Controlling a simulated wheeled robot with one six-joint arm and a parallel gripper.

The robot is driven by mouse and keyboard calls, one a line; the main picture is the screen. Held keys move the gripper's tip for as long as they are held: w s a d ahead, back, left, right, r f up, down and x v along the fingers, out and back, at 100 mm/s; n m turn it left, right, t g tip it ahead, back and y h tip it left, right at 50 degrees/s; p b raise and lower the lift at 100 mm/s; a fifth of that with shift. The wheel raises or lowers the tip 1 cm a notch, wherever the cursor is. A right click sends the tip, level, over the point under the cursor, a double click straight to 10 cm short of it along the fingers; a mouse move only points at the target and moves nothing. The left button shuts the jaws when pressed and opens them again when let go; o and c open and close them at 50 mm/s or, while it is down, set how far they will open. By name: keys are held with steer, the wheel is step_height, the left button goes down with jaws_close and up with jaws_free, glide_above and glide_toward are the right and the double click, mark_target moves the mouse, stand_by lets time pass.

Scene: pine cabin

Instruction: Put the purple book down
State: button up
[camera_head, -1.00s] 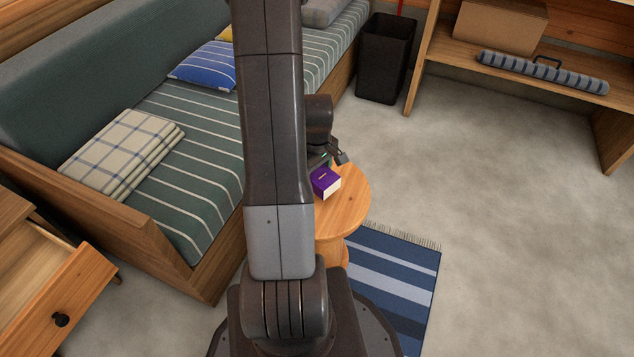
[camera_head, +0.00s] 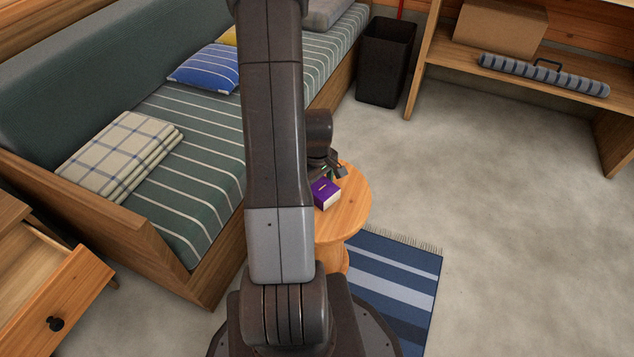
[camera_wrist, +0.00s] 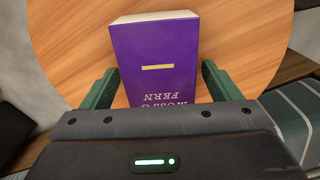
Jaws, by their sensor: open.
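The purple book (camera_head: 325,193) lies on the round wooden side table (camera_head: 350,212), partly behind my arm in the head view. In the wrist view the book (camera_wrist: 156,58) shows its purple cover with pale lettering and a white page edge, on the tabletop (camera_wrist: 65,45). My gripper (camera_wrist: 157,88) is open, with one green-padded finger on each side of the book's near end and a gap visible beside the cover. In the head view my gripper (camera_head: 338,172) is just behind the book, partly hidden by my arm.
A striped daybed (camera_head: 190,130) with cushions and a folded plaid blanket (camera_head: 120,155) runs along the left. A striped rug (camera_head: 385,285) lies in front of the table. A black bin (camera_head: 385,62) stands behind. The floor to the right is clear.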

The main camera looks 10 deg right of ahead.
mark_target(317, 183)
step_height(317, 183, up, 12)
steer(key=p, duration=0.4)
steer(key=shift+r, duration=0.25)
stand_by(1.3)
